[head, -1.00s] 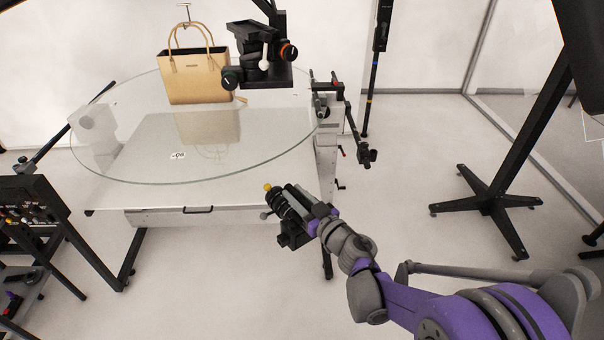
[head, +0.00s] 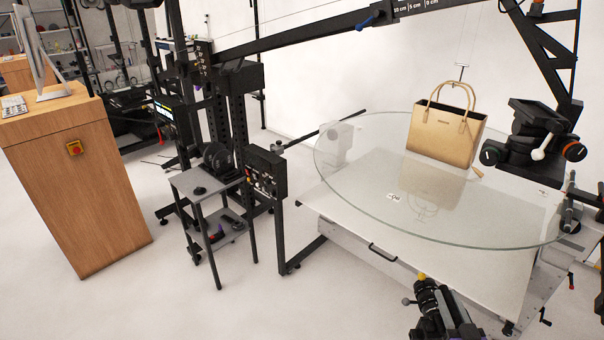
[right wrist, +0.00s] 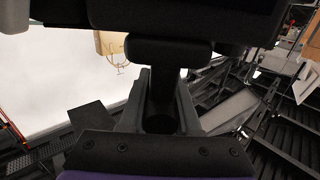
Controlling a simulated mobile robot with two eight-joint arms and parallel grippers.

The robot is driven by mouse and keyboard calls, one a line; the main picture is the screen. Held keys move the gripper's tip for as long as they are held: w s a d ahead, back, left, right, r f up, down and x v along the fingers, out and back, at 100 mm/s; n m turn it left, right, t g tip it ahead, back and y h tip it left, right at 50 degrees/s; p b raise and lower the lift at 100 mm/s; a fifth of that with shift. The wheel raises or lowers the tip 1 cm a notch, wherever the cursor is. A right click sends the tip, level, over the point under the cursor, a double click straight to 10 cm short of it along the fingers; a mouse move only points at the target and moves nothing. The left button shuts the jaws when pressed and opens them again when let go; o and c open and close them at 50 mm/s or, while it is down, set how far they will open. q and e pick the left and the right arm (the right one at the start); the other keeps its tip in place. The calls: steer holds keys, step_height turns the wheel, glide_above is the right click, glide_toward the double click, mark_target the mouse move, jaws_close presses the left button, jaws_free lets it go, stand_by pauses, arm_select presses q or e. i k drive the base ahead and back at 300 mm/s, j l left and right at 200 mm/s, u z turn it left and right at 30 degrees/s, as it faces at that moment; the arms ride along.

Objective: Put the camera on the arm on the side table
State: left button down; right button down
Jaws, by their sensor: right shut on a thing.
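My right gripper (head: 452,318) is at the bottom of the head view, in front of the turntable. It is shut on the black camera (head: 428,298), a dark ribbed body with a yellow knob, held in the air. In the right wrist view the camera's dark body (right wrist: 200,14) fills the top, above the gripper fingers (right wrist: 160,95). The side table (head: 188,182), a small grey-topped stand with a lower shelf, is left of centre. Black items stand on its top. The black arm (head: 310,38) runs overhead to an empty-looking mount (head: 540,125). My left gripper is not in view.
A round glass turntable (head: 350,190) with a tan handbag (head: 440,130) is at the right. A black control box (head: 266,172) on a frame stands between it and the side table. A wooden desk (head: 75,190) is at the left. Floor in front is clear.

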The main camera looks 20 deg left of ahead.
mark_target(193, 180)
steer(key=i+j+u, duration=0.15)
steer(key=u, duration=0.15)
steer(key=i+j+u, duration=0.55)
steer(key=j, duration=0.3)
steer(key=i+j, duration=0.5)
steer(key=i, duration=0.15)
steer(key=i+j+u, duration=0.15)
steer(key=i+j, duration=0.35)
steer(key=i, duration=0.15)
steer(key=i+j, duration=0.15)
steer(key=i, duration=0.3)
steer(key=i+j, duration=0.15)
steer(key=i, duration=0.3)
